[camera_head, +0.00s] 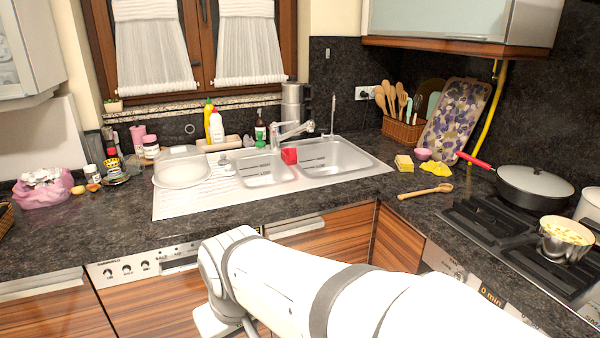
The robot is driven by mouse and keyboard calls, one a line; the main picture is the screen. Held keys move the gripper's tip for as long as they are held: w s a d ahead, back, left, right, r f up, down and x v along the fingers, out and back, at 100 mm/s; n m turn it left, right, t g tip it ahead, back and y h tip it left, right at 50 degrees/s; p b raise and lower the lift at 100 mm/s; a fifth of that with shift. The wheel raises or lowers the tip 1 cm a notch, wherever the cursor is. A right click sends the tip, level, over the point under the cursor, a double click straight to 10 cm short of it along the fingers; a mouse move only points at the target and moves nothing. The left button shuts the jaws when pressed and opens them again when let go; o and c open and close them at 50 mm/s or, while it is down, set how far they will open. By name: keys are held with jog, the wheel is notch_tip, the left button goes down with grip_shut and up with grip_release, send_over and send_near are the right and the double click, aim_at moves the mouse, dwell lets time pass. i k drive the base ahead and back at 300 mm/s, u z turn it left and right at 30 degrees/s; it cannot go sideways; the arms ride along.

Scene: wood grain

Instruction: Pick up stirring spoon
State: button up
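A wooden stirring spoon (426,191) lies flat on the dark countertop, right of the sink and in front of the yellow cloth. Its round bowl points right and its handle points left. More wooden spoons (394,98) stand in a wicker basket (403,132) at the back right corner. My white arm reaches across the lower middle of the picture, in front of the cabinets, with its far end left of the spoon and well apart from it. The fingers of my gripper do not show.
The stove (505,235) is right of the spoon, with a lidded pan (535,188) and a pot of food (565,240). A sponge (404,163), a yellow cloth (436,168) and a pink bowl (423,154) lie behind the spoon. The counter around the spoon's handle is clear.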

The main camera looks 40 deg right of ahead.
aim_at(444, 188)
jog(key=u, duration=0.05)
jog(key=i, duration=1.45)
jog(key=z, duration=3.05)
jog(key=i, duration=1)
jog(key=z, duration=0.1)
